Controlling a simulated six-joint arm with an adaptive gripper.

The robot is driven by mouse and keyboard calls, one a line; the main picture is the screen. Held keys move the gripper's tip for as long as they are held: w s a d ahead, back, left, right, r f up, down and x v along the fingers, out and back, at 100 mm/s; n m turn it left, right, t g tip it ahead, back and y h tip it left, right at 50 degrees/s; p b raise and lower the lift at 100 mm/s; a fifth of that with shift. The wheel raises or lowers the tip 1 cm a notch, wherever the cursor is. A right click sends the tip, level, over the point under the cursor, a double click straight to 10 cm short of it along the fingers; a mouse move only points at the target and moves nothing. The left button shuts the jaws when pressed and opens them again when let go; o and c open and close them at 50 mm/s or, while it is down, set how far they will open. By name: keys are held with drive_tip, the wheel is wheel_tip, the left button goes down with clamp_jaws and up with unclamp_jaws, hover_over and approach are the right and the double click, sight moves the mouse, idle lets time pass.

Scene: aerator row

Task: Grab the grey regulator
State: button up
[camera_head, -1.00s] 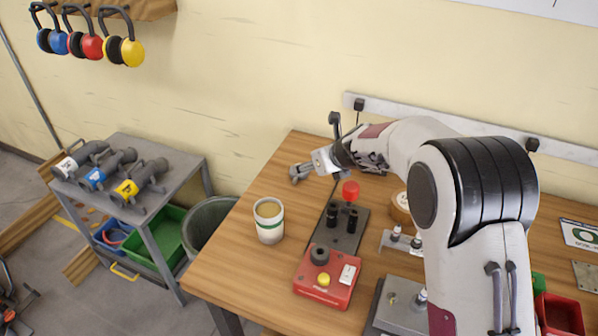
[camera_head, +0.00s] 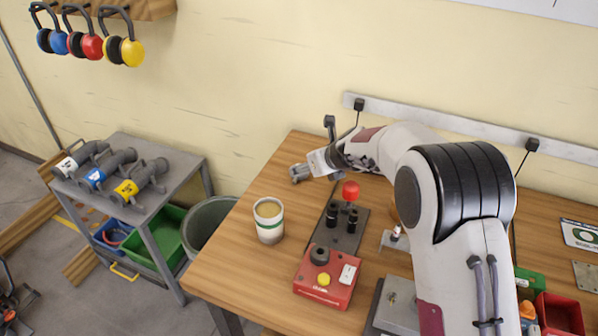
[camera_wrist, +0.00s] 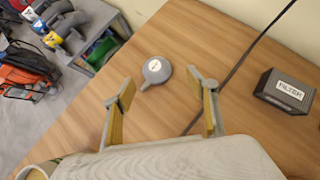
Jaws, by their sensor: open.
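The grey regulator (camera_wrist: 156,70) shows in the wrist view as a small round grey body with a pale label and a short spout toward the lower left. It lies on the wooden table. My gripper (camera_wrist: 165,85) is open, its two fingers with tan inner pads spread to either side of the regulator's line. The regulator sits between and slightly beyond the fingertips, and I see no finger touching it. In the head view my gripper (camera_head: 299,173) is low over the table's back left part, and I cannot tell the regulator apart from the fingers there.
A dark box labelled FILTER (camera_wrist: 285,91) stands right of my gripper, and a dark cable crosses the table between. A cup (camera_head: 269,221), a red control box (camera_head: 326,278) and a red-knobbed fixture (camera_head: 351,191) stand nearer the front. A cart (camera_head: 190,175) is left.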

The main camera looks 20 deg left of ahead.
drive_tip(key=shift+w+a+f, duration=0.2)
drive_tip(key=shift+a+f, duration=0.35)
drive_tip(key=shift+f, duration=0.1)
drive_tip(key=shift+w+a+f, duration=0.15)
drive_tip(key=shift+a+f, duration=0.35)
drive_tip(key=shift+f, duration=0.15)
drive_tip(key=shift+x, duration=1)
drive_tip(key=shift+r, duration=0.1)
drive_tip(key=c, duration=1.4)
